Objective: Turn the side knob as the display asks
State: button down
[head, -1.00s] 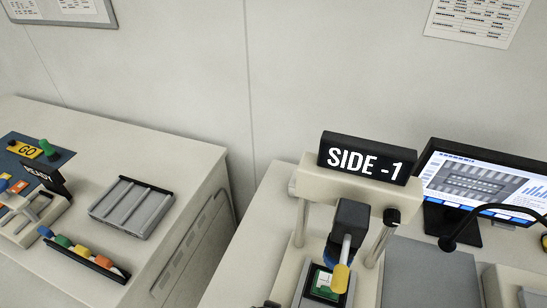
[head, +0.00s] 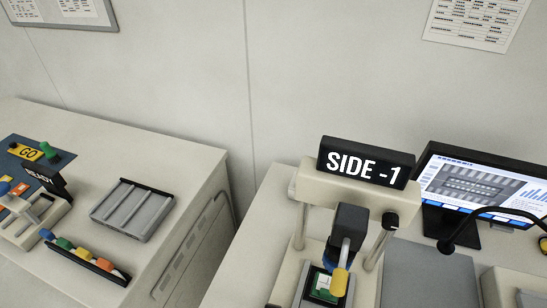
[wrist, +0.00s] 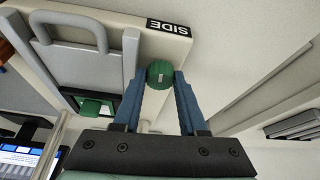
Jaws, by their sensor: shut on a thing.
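The display (head: 366,161) reads "SIDE -1" in white on black and stands on top of the cream machine head. In the wrist view, the side knob (wrist: 160,74) is round, green and ridged, with a short white mark on its face. It sits by the black "SIDE" label (wrist: 168,27). My gripper (wrist: 160,80) has its two blue fingers on either side of the knob and is shut on it. The knob and the gripper cannot be made out in the head view, where the machine's side is partly out of frame.
A black knob (head: 390,220) is on the machine's front. A yellow-tipped lever (head: 339,281) stands over a green-and-white piece (head: 323,286). A monitor (head: 484,190) stands to the right. A separate bench at left holds a grey tray (head: 131,209) and coloured knobs. A gap separates the benches.

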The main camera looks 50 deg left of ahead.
jog(key=n+g, duration=0.1)
jog(key=n, duration=0.1)
jog(key=n+y+p, duration=0.1)
jog(key=n, duration=0.2)
jog(key=shift+w+n+g+p, duration=0.15)
jog(key=shift+n+g+p, duration=0.15)
jog(key=shift+g, duration=0.1)
dwell(0.3)
jog(key=shift+c, duration=2.2)
grip_release()
jog(key=shift+d+r, duration=0.1)
jog(key=v, duration=1.3)
jog(key=shift+d+b, duration=0.2)
jog(key=shift+b, duration=0.2)
